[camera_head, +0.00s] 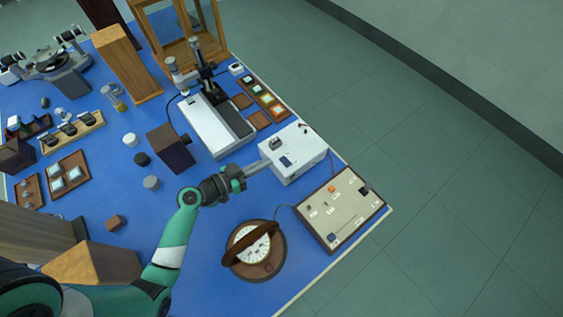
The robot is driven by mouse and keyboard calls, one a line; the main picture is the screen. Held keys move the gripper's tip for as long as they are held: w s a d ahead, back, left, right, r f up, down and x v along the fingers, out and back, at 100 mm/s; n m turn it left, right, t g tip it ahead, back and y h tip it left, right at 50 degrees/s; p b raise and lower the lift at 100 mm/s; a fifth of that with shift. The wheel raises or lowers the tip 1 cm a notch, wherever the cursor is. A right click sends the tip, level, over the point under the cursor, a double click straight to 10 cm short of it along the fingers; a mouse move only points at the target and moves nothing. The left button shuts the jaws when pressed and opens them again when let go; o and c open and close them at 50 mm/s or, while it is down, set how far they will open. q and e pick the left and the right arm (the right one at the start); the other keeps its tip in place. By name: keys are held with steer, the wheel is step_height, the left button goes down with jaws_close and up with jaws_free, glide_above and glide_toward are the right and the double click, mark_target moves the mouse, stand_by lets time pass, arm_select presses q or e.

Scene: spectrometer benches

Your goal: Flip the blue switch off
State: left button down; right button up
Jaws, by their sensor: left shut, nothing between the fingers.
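A white box (307,147) sits near the right edge of the blue bench, with a small dark blue part (286,161) on its top that looks like the blue switch. Its on or off position is too small to tell. A cream panel (345,208) in a brown frame lies below right of the box and also has a small dark blue part (332,238). My left gripper (265,164) is shut and empty. Its tips are at the left side of the white box, close to the dark blue part; I cannot tell whether they touch. My right gripper is not in view.
A round dial meter (269,268) with a brown handle stands below my left gripper. A white instrument (214,128) with a dark column stands above it. A dark brown block (170,149) and small round pieces are to the left. Bare blue bench lies around the wrist.

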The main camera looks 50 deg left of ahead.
arm_select(q)
glide_above(282, 168)
steer(key=shift+s+a+f, duration=0.15)
steer(key=shift+a+f, duration=0.25)
steer(key=shift+f, duration=0.3)
steer(key=shift+w+d+f+b, duration=0.15)
steer(key=shift+f+b, duration=0.35)
steer(key=shift+f, duration=0.55)
steer(key=shift+w+d+f+b, duration=0.15)
steer(key=shift+f+b, duration=0.35)
steer(key=shift+f, duration=0.5)
steer(key=shift+s, duration=0.15)
steer(key=f+b, duration=0.1)
steer(key=f+m+b, duration=0.1)
steer(key=b, duration=0.1)
steer(key=shift+d+y, duration=0.25)
steer(key=shift+y, duration=0.05)
steer(key=shift+a+r+p, duration=0.1)
steer(key=shift+r+p, duration=0.25)
steer(key=shift+r, duration=0.15)
steer(key=r+p, duration=0.2)
steer(key=r, duration=0.1)
steer(key=r+p, duration=0.1)
steer(key=shift+d+r, duration=0.15)
steer(key=shift+d, duration=0.1)
steer(key=v, duration=1)
steer(key=shift+d, duration=0.15)
